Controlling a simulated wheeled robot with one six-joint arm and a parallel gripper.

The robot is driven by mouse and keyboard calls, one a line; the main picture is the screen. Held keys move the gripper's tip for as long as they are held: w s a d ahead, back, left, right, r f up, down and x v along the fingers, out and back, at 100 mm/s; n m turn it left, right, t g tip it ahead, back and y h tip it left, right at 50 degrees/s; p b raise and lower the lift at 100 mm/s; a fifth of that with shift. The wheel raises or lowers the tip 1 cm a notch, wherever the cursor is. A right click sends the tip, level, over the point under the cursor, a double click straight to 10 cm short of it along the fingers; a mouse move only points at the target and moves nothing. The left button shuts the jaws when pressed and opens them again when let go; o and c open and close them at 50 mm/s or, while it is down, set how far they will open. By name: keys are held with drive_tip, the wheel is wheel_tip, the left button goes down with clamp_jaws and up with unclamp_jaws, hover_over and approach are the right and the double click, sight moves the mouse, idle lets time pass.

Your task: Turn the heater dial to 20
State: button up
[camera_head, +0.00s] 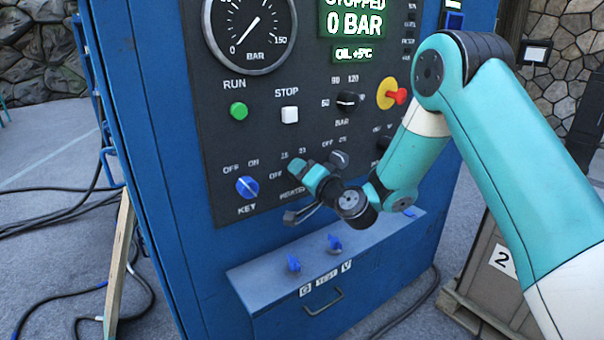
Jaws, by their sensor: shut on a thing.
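My gripper (314,188) is at the front of the blue control cabinet (165,150), over the heater position on the dark panel. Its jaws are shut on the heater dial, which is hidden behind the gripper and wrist. The partly covered heater label (290,192) shows below the dial's place, with scale marks (293,155) at its upper left. I cannot see where the dial's pointer stands.
The blue key switch (248,187) is left of my gripper. A green RUN button (239,111), white STOP button (289,115), black bar knob (347,101) and red-yellow knob (391,94) sit above. A ledge with two blue valves (293,262) (334,242) juts out below.

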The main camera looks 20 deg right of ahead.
drive_tip(key=shift+m, duration=0.5)
drive_tip(key=shift+d, duration=0.1)
drive_tip(key=o, duration=0.9)
drive_tip(key=b+v, duration=1.7)
drive_tip(key=b, duration=0.2)
drive_tip(key=shift+s+b, duration=0.2)
drive_tip(key=shift+b, duration=0.1)
